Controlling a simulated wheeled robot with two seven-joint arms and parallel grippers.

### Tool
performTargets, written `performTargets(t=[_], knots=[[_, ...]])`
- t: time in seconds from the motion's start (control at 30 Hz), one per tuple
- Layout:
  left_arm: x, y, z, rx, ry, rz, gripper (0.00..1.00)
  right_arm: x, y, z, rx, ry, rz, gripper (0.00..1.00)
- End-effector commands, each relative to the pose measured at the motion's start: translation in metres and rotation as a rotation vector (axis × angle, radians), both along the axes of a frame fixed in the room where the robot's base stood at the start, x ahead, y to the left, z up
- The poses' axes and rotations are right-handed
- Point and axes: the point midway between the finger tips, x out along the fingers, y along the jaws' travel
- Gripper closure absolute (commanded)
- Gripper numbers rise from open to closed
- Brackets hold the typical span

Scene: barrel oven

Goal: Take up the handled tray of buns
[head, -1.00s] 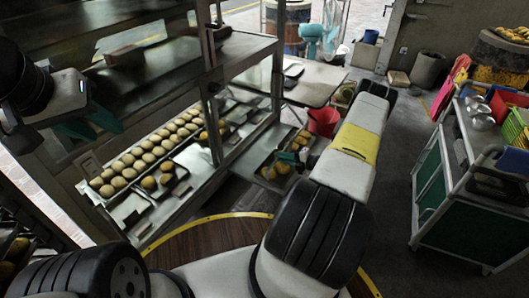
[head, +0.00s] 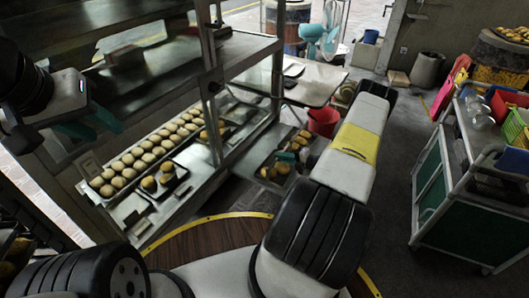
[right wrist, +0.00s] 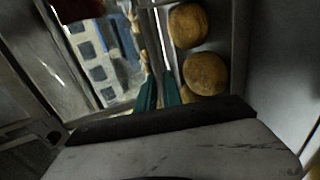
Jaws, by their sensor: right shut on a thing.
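The handled tray (head: 287,184) with several round buns (head: 276,170) is in the middle of the head view, beside the rack. My right gripper (head: 290,157) is at the tray, partly hidden by my forearm. In the right wrist view its teal fingers (right wrist: 160,93) are closed around a thin bar at the tray, next to two buns (right wrist: 205,73). The rest of the handle is hard to make out. My left gripper (head: 92,122) is at the left, in front of the rack, with its teal fingers apart and nothing seen between them.
A glass-and-metal rack (head: 225,150) holds rows of buns (head: 150,155) on the left. A metal table (head: 312,82) and a red bucket (head: 323,121) stand behind the tray. A green-sided trolley (head: 460,195) is at the right. The floor between is clear.

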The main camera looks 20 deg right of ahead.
Motion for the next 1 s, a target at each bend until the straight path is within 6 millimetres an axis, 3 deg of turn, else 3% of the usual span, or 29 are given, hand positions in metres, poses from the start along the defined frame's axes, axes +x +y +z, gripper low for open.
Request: performTargets(t=[0.5, 0.87, 1.0], knots=[[0.000, 0.000, 0.000, 0.000, 0.000, 0.000, 0.64, 0.001, -0.001, 0.022, -0.001, -0.002, 0.000, 1.00], [0.000, 0.000, 0.000, 0.000, 0.000, 0.000, 0.64, 0.001, 0.001, 0.025, 0.000, -0.002, 0.002, 1.00], [0.000, 0.000, 0.000, 0.000, 0.000, 0.000, 0.64, 0.003, 0.013, 0.044, 0.001, -0.004, 0.022, 1.00]])
